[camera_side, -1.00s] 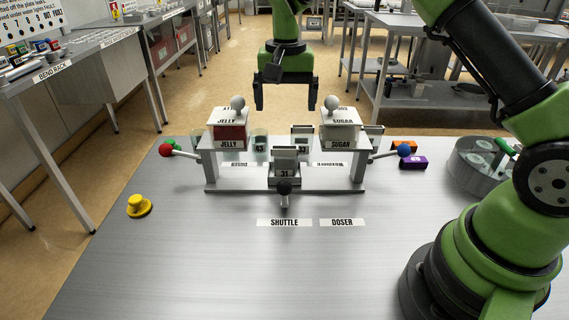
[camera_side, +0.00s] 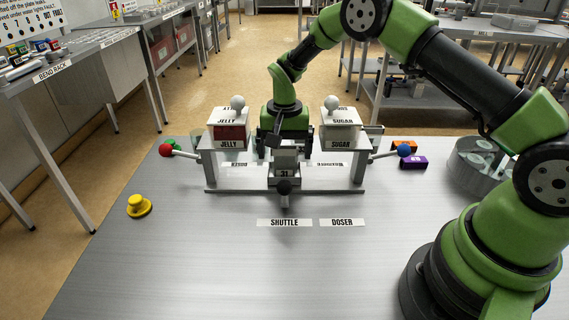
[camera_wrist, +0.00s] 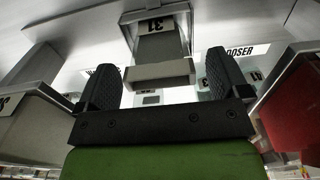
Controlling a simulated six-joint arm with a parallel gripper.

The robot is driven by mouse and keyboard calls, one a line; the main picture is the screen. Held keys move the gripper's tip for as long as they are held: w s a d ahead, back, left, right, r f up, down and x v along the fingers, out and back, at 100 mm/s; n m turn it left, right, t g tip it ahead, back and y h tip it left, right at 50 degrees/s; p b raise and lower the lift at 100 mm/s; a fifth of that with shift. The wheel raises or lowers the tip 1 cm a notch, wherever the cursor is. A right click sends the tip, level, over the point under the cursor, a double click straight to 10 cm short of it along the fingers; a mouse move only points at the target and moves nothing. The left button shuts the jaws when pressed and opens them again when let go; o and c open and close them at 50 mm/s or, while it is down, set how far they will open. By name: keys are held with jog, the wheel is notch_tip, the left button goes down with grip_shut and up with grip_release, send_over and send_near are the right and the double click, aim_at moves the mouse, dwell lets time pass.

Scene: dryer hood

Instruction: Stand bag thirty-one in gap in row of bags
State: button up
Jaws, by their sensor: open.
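A grey block labelled 31 (camera_side: 285,172) stands in the middle of a metal stand between two hoppers. It also shows in the wrist view (camera_wrist: 158,45), its label upside down. No recognisable bag or row of bags shows. My gripper (camera_side: 284,137) is low between the hoppers, just behind the labelled block. In the wrist view my gripper (camera_wrist: 160,78) is open, with one dark finger on each side of a grey box-shaped part below the label. A gap shows beside each finger. The fingertips are hidden in the side view.
The JELLY hopper (camera_side: 229,130) and SUGAR hopper (camera_side: 340,130) stand close on both sides of my gripper. Red (camera_side: 166,150) and blue (camera_side: 404,151) lever knobs stick outward. A yellow button (camera_side: 139,206) and round tray (camera_side: 481,168) stand aside.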

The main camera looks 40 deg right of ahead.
jog(key=c, duration=1.1)
notch_tip(320, 180, up, 10)
jog(key=s+a+r+n, duration=0.2)
jog(key=s+r+n, duration=0.3)
jog(key=s+r, duration=0.45)
jog(key=s+f+n, duration=0.1)
jog(key=f, duration=0.1)
jog(key=s+f+n, duration=0.1)
jog(key=f, duration=0.2)
jog(key=s+f+n, duration=0.1)
jog(key=f+n, duration=0.1)
jog(key=shift+s+f, duration=0.25)
jog(key=shift+f, duration=0.1)
